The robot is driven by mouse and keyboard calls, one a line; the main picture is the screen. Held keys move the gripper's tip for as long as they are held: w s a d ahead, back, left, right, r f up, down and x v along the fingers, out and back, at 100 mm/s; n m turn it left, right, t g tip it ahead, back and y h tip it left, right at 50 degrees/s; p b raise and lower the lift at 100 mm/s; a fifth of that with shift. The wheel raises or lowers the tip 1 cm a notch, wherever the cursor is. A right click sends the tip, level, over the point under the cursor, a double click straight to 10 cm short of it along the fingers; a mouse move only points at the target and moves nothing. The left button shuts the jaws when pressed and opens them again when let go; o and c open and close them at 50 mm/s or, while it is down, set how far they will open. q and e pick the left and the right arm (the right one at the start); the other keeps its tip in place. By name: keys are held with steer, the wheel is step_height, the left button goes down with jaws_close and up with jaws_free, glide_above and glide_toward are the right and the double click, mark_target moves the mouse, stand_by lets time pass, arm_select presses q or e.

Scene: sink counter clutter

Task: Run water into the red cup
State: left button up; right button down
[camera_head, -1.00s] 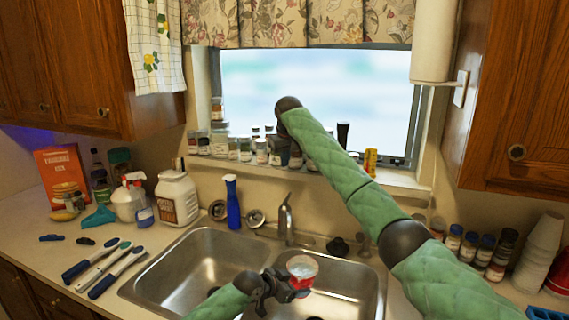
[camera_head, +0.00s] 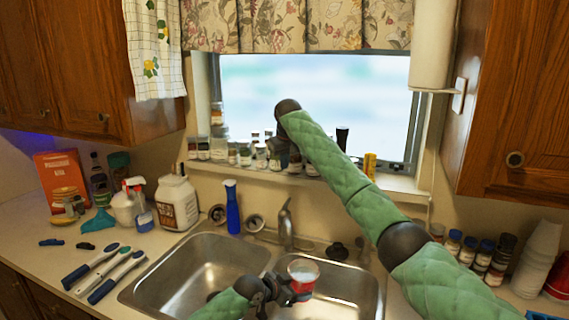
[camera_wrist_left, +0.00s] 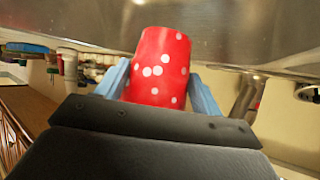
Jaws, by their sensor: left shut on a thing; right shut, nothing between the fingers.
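The red cup (camera_head: 303,277) is held over the right basin of the sink, with its open top visible and a pale inside. In the left wrist view the red cup (camera_wrist_left: 160,67) shows white dots and sits between two blue fingers. My left gripper (camera_head: 284,288) is shut on it. The faucet (camera_head: 286,224) stands behind the basins, beyond the cup and apart from it; I see no water stream. My right gripper (camera_head: 277,148) is raised in front of the window sill, partly hidden by its own arm; its fingers are hard to make out.
The sink's left basin (camera_head: 205,262) looks empty apart from the drain. Brushes (camera_head: 103,272) lie on the left counter. Small jars (camera_head: 245,154) line the sill. Stacked white cups (camera_head: 539,255) stand at right.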

mark_target(297, 283)
arm_select(q)
steer(key=shift+s+d+r+p, duration=0.2)
steer(key=shift+s+r+p, duration=0.15)
steer(key=shift+r+p, duration=0.25)
steer(key=shift+s+d+r+p, duration=0.3)
steer(key=shift+r+p, duration=0.15)
steer(key=shift+r, duration=0.25)
steer(key=shift+s+d+r+p, duration=0.15)
steer(key=shift+s+r+p, duration=0.2)
steer(key=shift+r+p, duration=0.25)
